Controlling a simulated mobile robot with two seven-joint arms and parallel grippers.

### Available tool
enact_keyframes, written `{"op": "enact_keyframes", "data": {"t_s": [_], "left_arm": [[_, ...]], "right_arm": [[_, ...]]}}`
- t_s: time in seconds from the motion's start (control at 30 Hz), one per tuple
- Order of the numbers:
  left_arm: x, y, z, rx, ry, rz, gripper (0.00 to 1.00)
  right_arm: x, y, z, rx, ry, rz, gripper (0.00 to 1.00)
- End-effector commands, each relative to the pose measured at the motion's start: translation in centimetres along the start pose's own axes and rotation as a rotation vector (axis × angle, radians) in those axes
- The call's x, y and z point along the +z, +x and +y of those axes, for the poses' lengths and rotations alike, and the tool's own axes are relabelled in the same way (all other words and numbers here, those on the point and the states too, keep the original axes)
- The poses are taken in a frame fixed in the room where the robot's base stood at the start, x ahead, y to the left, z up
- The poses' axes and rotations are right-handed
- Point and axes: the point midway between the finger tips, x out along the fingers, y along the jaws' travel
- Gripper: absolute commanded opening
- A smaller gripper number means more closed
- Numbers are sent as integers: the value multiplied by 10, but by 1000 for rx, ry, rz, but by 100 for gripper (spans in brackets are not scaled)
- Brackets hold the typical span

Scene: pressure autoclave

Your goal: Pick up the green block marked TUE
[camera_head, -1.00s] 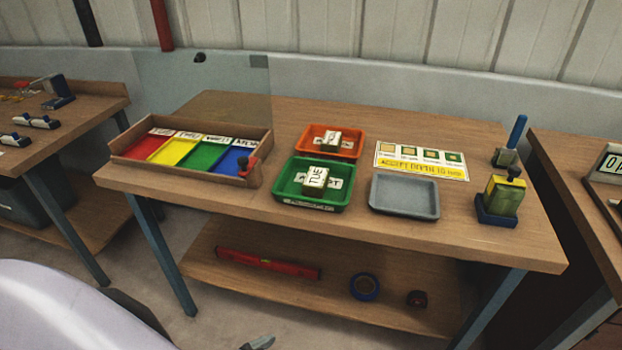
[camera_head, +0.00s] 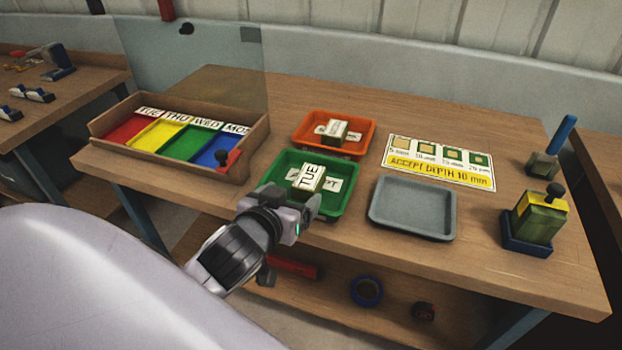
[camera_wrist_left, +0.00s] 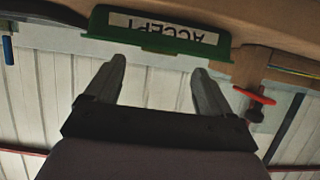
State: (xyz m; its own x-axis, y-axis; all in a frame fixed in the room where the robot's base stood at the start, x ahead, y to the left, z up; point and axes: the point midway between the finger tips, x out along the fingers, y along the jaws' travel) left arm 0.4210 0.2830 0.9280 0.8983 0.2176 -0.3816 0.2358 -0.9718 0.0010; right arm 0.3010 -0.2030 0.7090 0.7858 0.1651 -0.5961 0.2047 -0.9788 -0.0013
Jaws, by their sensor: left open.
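The block marked TUE (camera_head: 309,178) sits in the green tray (camera_head: 345,204) in the head view. Its visible label face is whitish, with green on its side. My left gripper (camera_head: 305,203) is just in front of the tray's near edge, open and empty. In the left wrist view its two fingers (camera_wrist_left: 155,85) are spread apart, with the green tray's ACCEPT label (camera_wrist_left: 165,28) ahead of them; the block is not seen there. My right gripper is not in view.
An orange tray (camera_head: 363,147) with another block stands behind. A grey tray (camera_head: 412,232) is at the right. A wooden box with coloured compartments (camera_head: 100,126) is at the left. A stamp-like tool (camera_head: 539,215) stands at the far right.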

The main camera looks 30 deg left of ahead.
Motion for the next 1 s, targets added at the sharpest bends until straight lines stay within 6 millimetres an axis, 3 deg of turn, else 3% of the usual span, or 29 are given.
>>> {"op": "enact_keyframes", "data": {"t_s": [0.37,0.7,1.0], "left_arm": [[-2,28,0,1,4,1,83],[-4,67,1,2,3,0,83],[-3,71,1,2,3,-1,83]], "right_arm": [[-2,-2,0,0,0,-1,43],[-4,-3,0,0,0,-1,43],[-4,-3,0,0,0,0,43]]}}
